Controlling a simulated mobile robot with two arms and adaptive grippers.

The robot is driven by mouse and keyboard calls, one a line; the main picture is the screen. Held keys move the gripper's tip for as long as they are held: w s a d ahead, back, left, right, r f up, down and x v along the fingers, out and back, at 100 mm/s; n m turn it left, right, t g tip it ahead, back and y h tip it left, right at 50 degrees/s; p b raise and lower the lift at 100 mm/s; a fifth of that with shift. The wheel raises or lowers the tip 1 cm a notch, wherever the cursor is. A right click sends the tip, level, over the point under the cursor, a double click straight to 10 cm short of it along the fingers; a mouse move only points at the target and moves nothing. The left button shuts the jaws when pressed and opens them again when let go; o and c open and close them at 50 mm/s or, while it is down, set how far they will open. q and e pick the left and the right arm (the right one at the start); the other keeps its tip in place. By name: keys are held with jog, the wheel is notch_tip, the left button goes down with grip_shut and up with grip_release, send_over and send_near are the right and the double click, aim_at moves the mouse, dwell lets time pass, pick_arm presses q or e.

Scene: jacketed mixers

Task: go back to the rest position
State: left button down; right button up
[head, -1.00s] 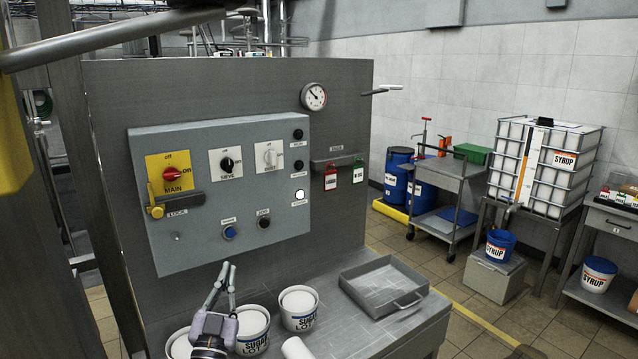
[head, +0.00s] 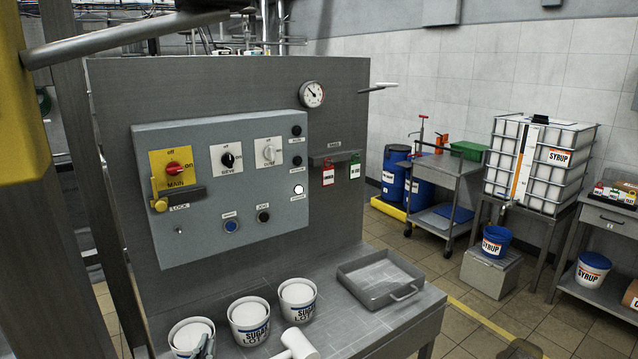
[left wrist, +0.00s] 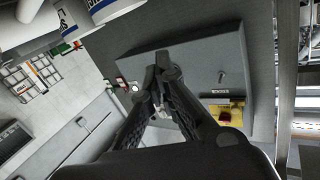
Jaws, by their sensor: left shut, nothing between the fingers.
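My left gripper (head: 205,346) shows only by its fingers at the bottom edge of the head view, in front of the leftmost sugar bucket. In the left wrist view its two fingers (left wrist: 165,72) come together at the tips, with nothing held. The grey control panel (head: 225,190) stands behind and above it, apart from it. The panel also shows in the left wrist view (left wrist: 225,60), turned around. My right gripper is not in view.
A cart (head: 447,167), a syrup tank (head: 540,190) and blue buckets stand at the right, with open floor between.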

pick_arm(q)
jog(key=s+f+g, duration=0.6)
jog(key=s+f, duration=0.4)
jog(key=s, duration=0.3)
jog(key=s+d+f+m+g+h, duration=0.2)
jog(key=s+g, duration=0.5)
jog(key=s, duration=1.3)
notch_tip(320, 180, down, 30)
jog(key=s+r+g+b, duration=0.1)
jog(key=s+g+b, duration=0.1)
jog(key=s+a+f+g+b, duration=0.1)
jog(key=s+a+f, duration=0.1)
jog(key=s+f, duration=1.4)
jog(key=shift+f+n+y, duration=0.3)
jog(key=shift+f, duration=0.55)
